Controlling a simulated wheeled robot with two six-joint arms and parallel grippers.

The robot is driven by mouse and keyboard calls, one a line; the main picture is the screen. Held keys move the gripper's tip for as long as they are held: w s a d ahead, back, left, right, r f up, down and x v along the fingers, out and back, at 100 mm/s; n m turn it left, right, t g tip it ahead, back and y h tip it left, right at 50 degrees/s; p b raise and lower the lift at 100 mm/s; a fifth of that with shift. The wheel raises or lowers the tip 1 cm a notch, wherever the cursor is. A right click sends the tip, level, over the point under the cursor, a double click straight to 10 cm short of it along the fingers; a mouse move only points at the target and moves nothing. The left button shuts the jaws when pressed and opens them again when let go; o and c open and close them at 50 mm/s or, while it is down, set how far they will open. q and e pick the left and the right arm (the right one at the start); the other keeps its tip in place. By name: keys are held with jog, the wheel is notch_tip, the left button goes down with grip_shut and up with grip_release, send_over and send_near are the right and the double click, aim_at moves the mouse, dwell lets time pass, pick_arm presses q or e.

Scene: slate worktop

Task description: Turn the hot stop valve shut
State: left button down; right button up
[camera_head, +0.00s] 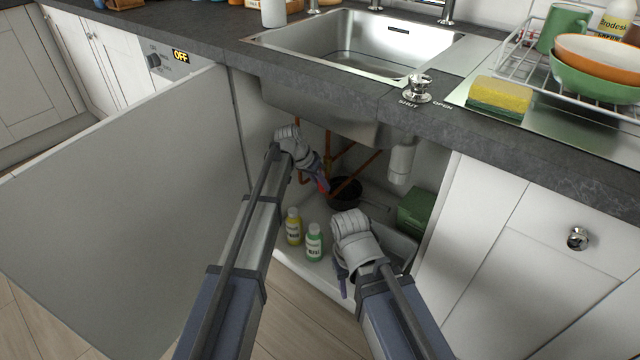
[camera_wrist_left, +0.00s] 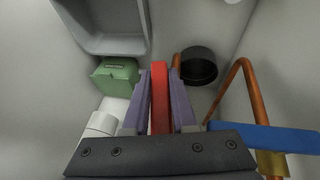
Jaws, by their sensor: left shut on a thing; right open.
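The red lever (camera_wrist_left: 160,98) of a stop valve stands between the two purple fingers of my left gripper (camera_wrist_left: 159,105), which is shut on it. In the head view my left gripper (camera_head: 322,181) is inside the under-sink cupboard, with a bit of the red lever (camera_head: 324,186) showing at its tip. The valve body under the red lever is hidden. A blue lever (camera_wrist_left: 265,137) with a brass fitting lies to the right in the left wrist view. My right gripper (camera_head: 342,279) is lower, near the cupboard's front, open and largely hidden by its wrist.
Copper pipes (camera_wrist_left: 256,95) run close beside the blue lever. A black pot (camera_head: 346,190), a green box (camera_head: 413,212), a yellow bottle (camera_head: 293,227) and a green-labelled bottle (camera_head: 314,243) stand in the cupboard. Its door (camera_head: 120,190) is open. A chrome knob (camera_head: 417,87) marked SHUT and OPEN stands on the worktop.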

pick_arm(q)
jog(key=h+b, duration=0.1)
jog(key=d+g+h+b, duration=0.1)
jog(key=h, duration=0.1)
jog(key=shift+s+r+n+g, duration=0.1)
jog(key=shift+s+n+g, duration=0.2)
jog(key=shift+n, duration=0.1)
jog(key=shift+s+d+r+n+g+h+b, duration=0.2)
jog(key=shift+g+h+b, duration=0.1)
jog(key=shift+h+b, duration=0.15)
jog(key=shift+s+d+r+n+g+h+b, duration=0.1)
jog(key=shift+r+g+h+b, duration=0.1)
jog(key=shift+g+h+b, duration=0.2)
jog(key=c, duration=0.7)
grip_release()
jog(key=shift+r, duration=0.1)
